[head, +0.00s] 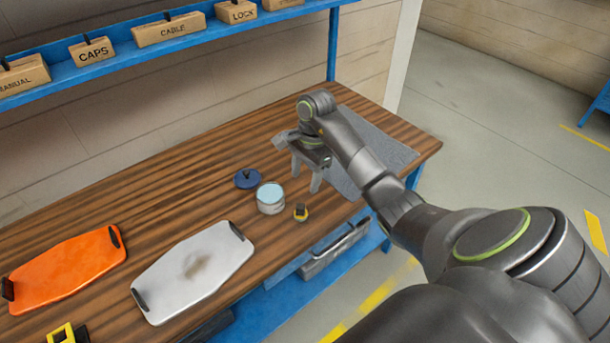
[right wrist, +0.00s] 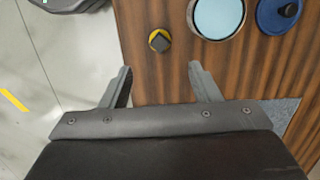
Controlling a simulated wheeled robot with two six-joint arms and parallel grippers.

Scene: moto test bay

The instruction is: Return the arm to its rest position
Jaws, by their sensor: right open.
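My right arm reaches in from the lower right of the head view. My right gripper (head: 305,182) is over the right part of the wooden bench (head: 180,195), beside a grey mat (head: 372,150). Its two fingers are apart with nothing between them, and they also show spread in the right wrist view (right wrist: 161,85). A jar with a light blue top (head: 270,198) stands just left of the fingers. My left gripper is not in view.
A dark blue lid (head: 248,178) and a small yellow-and-black item (head: 300,212) lie by the jar. A silver panel (head: 194,272) and an orange panel (head: 66,268) lie at left. A blue shelf (head: 128,55) with labelled boxes hangs behind. Open floor lies right.

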